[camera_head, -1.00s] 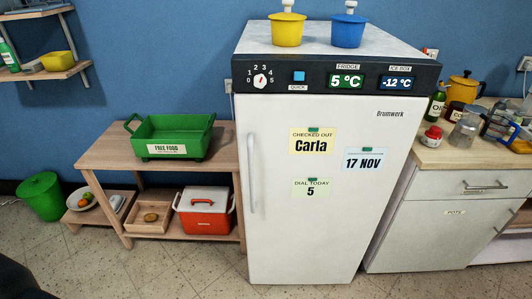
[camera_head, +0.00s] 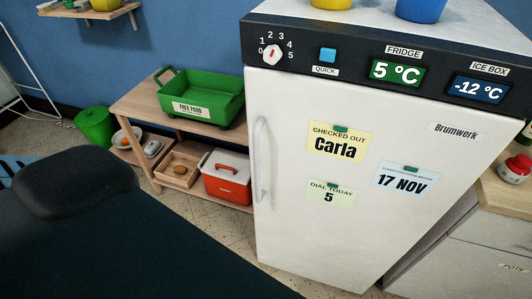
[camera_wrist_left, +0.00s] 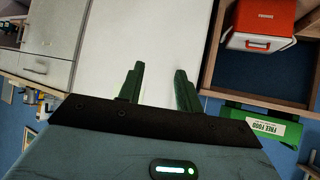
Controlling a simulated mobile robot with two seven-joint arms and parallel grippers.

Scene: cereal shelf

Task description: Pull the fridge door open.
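The white fridge (camera_head: 345,225) stands at the centre right of the head view, its door closed. Its vertical white handle (camera_head: 262,160) runs along the door's left edge, and no gripper touches it there. A dark part of my own body fills the lower left of the head view; no fingers show there. In the left wrist view, which is upside down, my left gripper (camera_wrist_left: 159,67) has its two dark green fingers apart with nothing between them. White fridge surface (camera_wrist_left: 145,35) lies beyond them; I cannot make out the handle there. My right gripper is in neither view.
Left of the fridge is a wooden shelf unit (camera_head: 137,108) with a green crate (camera_head: 213,117) on top and a red-and-white cooler (camera_head: 228,187) below. A counter (camera_head: 505,205) stands close on the right. Some floor shows before the shelf unit.

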